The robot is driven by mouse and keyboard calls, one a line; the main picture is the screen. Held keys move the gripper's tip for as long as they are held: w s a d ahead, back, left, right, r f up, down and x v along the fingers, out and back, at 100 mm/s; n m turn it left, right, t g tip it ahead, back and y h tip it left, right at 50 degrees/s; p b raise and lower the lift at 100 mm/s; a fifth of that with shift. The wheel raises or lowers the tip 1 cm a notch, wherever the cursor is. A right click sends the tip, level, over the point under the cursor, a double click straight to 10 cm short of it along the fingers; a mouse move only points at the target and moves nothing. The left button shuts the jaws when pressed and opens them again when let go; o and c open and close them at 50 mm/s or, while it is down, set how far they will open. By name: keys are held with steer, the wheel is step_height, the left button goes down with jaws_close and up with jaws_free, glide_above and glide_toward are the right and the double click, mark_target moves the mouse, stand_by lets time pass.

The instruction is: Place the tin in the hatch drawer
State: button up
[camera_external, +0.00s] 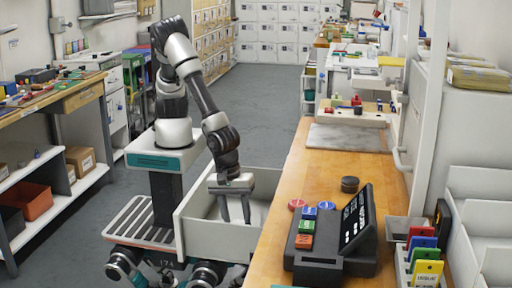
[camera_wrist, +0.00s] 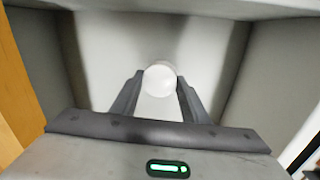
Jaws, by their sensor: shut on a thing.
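The hatch drawer (camera_external: 213,240) is a pale open box pulled out from the left side of the wooden counter. My gripper (camera_external: 235,214) points down inside the drawer, its fingers below the rim level. In the wrist view my gripper (camera_wrist: 159,92) is shut on a round white-topped thing, which I take to be the tin (camera_wrist: 159,79). The drawer's pale floor and grey walls surround it there. Whether the tin touches the drawer floor cannot be told.
The wooden counter (camera_external: 330,162) borders the drawer on the right. On it are a dark round container (camera_external: 349,184), a red disc (camera_external: 297,204), coloured blocks (camera_external: 306,227) and a black terminal (camera_external: 358,222). The drawer floor around the tin looks clear.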

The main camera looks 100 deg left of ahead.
step_height(320, 180, down, 2)
steer(key=shift+f, duration=0.15)
steer(key=o, duration=1.1)
steer(key=shift+c, duration=0.2)
step_height(320, 180, up, 12)
steer(key=s+p, duration=0.1)
steer(key=p, duration=0.2)
steer(key=shift+s+p, duration=0.35)
steer(key=shift+p, duration=0.05)
